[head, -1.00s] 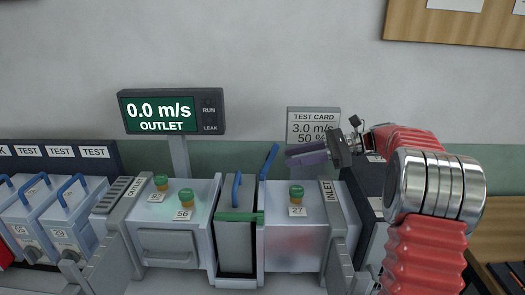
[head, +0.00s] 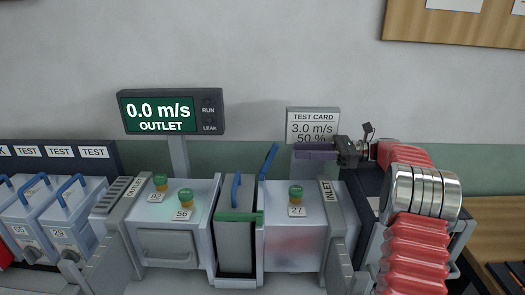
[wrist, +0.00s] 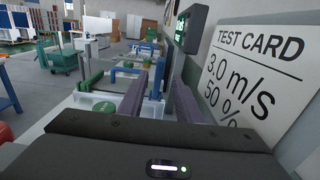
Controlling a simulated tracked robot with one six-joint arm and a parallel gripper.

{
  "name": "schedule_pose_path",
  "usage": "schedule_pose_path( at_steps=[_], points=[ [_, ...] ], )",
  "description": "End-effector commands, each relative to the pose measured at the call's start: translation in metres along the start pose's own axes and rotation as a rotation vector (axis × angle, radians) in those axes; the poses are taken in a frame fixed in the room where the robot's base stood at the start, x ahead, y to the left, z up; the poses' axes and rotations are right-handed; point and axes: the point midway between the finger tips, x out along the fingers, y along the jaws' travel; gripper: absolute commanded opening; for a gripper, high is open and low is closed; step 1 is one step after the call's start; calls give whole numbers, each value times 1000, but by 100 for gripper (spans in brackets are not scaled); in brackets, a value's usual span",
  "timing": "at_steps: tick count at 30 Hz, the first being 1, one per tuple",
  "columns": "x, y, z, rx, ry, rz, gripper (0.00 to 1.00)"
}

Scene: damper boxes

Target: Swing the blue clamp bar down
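The blue clamp bar (head: 269,161) stands raised and tilted, just right of the dark middle slot in the row of boxes. My gripper (head: 298,154) is to its right at about the height of its upper end, with purple fingers pointing left and a gap between them and the bar. In the wrist view the two purple fingers are apart with nothing held between them. A blue upright piece shows ahead between them (wrist: 159,82), likely the clamp bar. A second blue bar (head: 236,190) stands upright over the green-edged middle piece (head: 237,240).
Boxes with green-topped knobs stand left (head: 165,245) and right (head: 293,245) of the middle piece. The test card (head: 313,122) is close behind my gripper. The outlet display (head: 171,111) reads 0.0 m/s. Spare blue-handled boxes (head: 75,220) stand at far left.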

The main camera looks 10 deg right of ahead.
Motion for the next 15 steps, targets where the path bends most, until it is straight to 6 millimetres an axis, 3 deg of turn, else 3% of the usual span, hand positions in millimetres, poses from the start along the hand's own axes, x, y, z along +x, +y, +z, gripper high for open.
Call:
schedule_pose_path(
  at_steps=[15],
  points=[
    [72,0,0,0,1,0,31]
  ],
)
